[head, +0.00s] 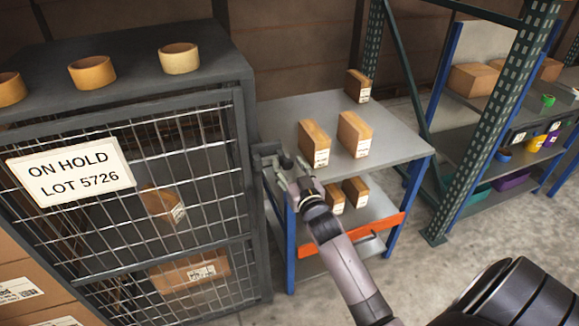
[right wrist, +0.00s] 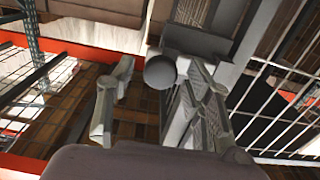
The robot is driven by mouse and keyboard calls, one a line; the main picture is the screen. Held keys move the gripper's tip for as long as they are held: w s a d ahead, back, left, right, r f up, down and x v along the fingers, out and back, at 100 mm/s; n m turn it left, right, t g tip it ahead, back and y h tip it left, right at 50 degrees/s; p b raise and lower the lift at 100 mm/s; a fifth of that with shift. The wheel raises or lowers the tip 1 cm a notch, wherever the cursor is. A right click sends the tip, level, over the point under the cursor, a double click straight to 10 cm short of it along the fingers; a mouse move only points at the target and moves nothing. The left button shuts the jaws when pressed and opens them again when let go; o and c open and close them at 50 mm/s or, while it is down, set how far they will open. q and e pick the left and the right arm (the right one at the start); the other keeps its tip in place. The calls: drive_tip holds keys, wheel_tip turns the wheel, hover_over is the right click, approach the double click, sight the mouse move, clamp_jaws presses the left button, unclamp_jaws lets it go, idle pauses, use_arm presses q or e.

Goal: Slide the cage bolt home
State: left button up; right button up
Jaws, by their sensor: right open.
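The grey wire cage (head: 248,170) stands at the left, its mesh front shut against the frame as far as I can see. A grey bolt housing (head: 267,148) sits on its right edge. In the right wrist view the bolt's round grey knob (right wrist: 160,72) projects beside the housing (right wrist: 200,40). My right gripper (head: 284,168) is at the bolt, partly covering it in the head view. Its fingers (right wrist: 150,85) are open on either side of the knob, which lies nearer the right-hand finger. I cannot tell whether they touch it. How far the bolt is in is unclear. My left gripper is out of view.
A sign (head: 71,172) reading "ON HOLD LOT 5726" hangs on the mesh. Tape rolls (head: 92,73) stand on the cage top. A grey bench (head: 400,145) with several cartons (head: 354,134) stands close behind my right arm. Shelving (head: 490,110) is farther right; floor is clear before it.

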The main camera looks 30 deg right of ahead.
clamp_jaws()
idle(0.5)
